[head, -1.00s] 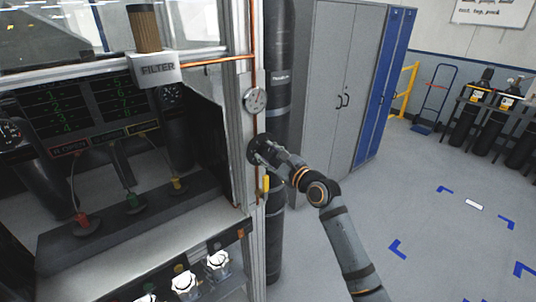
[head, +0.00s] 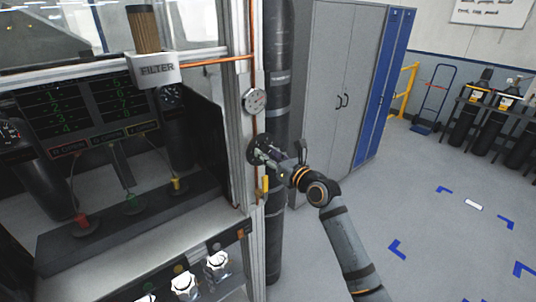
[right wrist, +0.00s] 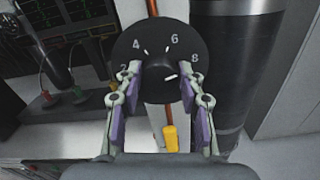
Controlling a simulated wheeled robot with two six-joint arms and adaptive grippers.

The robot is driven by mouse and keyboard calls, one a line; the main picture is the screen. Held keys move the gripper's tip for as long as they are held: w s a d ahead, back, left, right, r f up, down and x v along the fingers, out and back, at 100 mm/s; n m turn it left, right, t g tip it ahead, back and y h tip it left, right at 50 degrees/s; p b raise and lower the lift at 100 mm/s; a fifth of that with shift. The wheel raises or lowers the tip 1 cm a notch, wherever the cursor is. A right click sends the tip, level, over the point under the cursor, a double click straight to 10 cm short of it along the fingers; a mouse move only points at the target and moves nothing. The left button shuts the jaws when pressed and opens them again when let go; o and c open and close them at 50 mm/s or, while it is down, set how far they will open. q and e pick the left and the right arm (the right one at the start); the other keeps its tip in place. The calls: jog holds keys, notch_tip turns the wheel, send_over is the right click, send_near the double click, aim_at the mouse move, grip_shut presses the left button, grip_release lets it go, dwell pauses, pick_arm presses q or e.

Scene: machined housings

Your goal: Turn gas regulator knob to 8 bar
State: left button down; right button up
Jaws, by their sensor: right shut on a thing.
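The regulator knob (right wrist: 160,82) sits on a black dial (right wrist: 158,43) marked 2, 4, 6 and 8. A white line on the knob points right and slightly up, toward the side of the 8; my finger partly covers that side, so exact alignment is hard to tell. My right gripper (right wrist: 160,85) is shut on the knob, one purple-padded finger on each side. In the head view, the dial (head: 260,145) is on the frame post, with my right gripper (head: 270,152) against it. My left gripper is not in view.
A round gauge (head: 255,101) is above the dial on a copper pipe. A yellow lever (head: 265,186) hangs just below it. A dark column (head: 278,60) stands close behind. A grey cabinet (head: 335,90) is farther back, with open floor to the right.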

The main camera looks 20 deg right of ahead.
jog(key=shift+f, duration=0.1)
dwell(0.4)
jog(key=o, duration=1.2)
